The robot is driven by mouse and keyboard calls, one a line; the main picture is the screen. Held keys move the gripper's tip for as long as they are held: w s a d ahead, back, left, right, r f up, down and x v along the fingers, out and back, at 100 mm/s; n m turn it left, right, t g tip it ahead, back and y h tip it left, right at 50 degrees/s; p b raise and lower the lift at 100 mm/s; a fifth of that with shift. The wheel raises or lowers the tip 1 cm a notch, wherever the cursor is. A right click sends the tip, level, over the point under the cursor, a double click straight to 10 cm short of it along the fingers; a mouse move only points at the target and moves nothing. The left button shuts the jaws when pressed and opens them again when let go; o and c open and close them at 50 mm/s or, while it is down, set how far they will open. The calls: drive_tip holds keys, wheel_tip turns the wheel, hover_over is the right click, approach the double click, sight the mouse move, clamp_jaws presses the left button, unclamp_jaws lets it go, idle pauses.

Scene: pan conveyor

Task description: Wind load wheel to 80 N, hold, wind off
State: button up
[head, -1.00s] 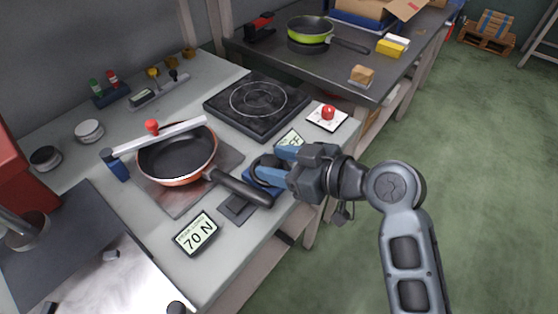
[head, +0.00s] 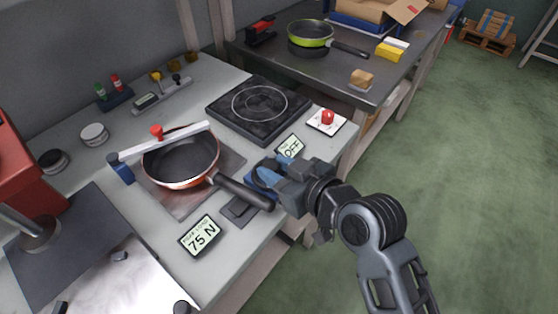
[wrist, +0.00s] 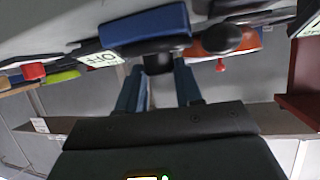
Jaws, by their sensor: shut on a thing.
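An orange pan (head: 183,160) sits on a metal plate (head: 232,160) under a white bar with a red knob (head: 156,132). Its dark handle (head: 243,191) points toward my gripper. A tilted display (head: 200,236) beside the plate reads 75 N. My gripper (head: 268,177) is at the bench edge by the handle's end, shut on a dark part beside a blue block, taken to be the load wheel. In the wrist view the fingers (wrist: 158,85) close on a dark stem (wrist: 158,63) below the blue block (wrist: 146,25). The wheel itself is mostly hidden by the gripper.
A second display (head: 290,146) reads OFF, near a red button on a white plate (head: 327,121). A black hot plate (head: 258,107) lies behind. A green pan (head: 311,34) stands on the back bench. Open green floor lies to the right.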

drive_tip(key=shift+s+a+m+t+h+p, duration=0.1)
drive_tip(key=shift+m+t+h+p, duration=0.5)
drive_tip(key=shift+m+h+p, duration=0.35)
drive_tip(key=o, duration=1)
drive_tip(key=shift+o, duration=0.2)
drive_tip(key=v, duration=0.7)
drive_tip(key=shift+s+d, duration=0.25)
drive_tip(key=shift+s, duration=0.1)
